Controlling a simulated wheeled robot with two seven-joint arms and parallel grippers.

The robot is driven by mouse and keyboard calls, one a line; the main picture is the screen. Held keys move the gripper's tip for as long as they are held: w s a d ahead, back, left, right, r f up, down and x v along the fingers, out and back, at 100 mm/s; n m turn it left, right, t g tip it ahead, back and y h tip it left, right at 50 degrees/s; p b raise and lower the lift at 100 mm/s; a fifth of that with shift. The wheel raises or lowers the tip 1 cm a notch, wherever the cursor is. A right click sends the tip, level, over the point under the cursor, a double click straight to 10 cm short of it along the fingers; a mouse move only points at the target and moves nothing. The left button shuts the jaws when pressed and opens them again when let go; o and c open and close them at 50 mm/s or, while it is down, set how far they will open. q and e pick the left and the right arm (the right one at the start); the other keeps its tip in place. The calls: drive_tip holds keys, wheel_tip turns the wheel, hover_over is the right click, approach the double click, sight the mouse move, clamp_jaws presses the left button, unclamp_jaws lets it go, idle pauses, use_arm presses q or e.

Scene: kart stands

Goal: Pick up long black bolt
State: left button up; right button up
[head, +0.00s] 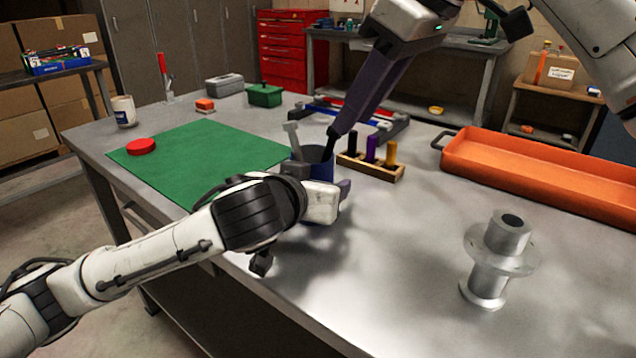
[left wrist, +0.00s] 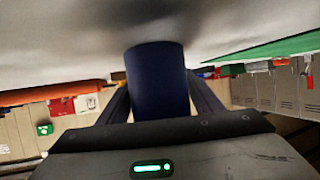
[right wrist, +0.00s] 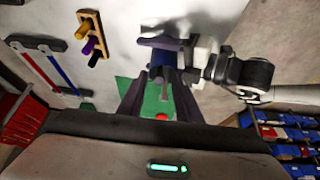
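A grey bolt (head: 292,133) with a flat head sticks up from the cup. A thin dark shape (head: 329,146) is at the cup's mouth; I cannot tell whether it is the long black bolt or a fingertip. My right gripper (head: 338,130) points down at the cup's mouth. In the right wrist view its fingers (right wrist: 160,85) are apart, with the cup beyond them.
Beside the cup is a wooden rack (head: 378,171) with black, purple and yellow pegs. An orange tray (head: 540,168) lies at the right, a metal flanged part (head: 500,255) in front of it. A green mat (head: 205,155) with a red disc (head: 141,146) is left.

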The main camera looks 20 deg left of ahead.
use_arm(q)
drive_tip(key=c, duration=0.7)
use_arm(e)
drive_tip(key=shift+o, duration=0.9)
drive_tip(key=w+d+f+m+t+h, duration=0.2)
drive_tip(key=w+f+m+t, duration=0.15)
drive_tip(key=m, duration=0.55)
drive_tip(key=s+a+r+m+t, duration=0.25)
drive_tip(key=s+m+t, duration=0.25)
drive_tip(key=s+t, duration=0.35)
drive_tip(key=w+a+f+g, duration=0.1)
drive_tip(key=w+a+f, duration=0.3)
drive_tip(key=w, duration=0.6)
drive_tip(key=shift+a+f+y, duration=0.15)
drive_tip(key=shift+f+y, duration=0.15)
drive_tip(key=shift+f, duration=0.1)
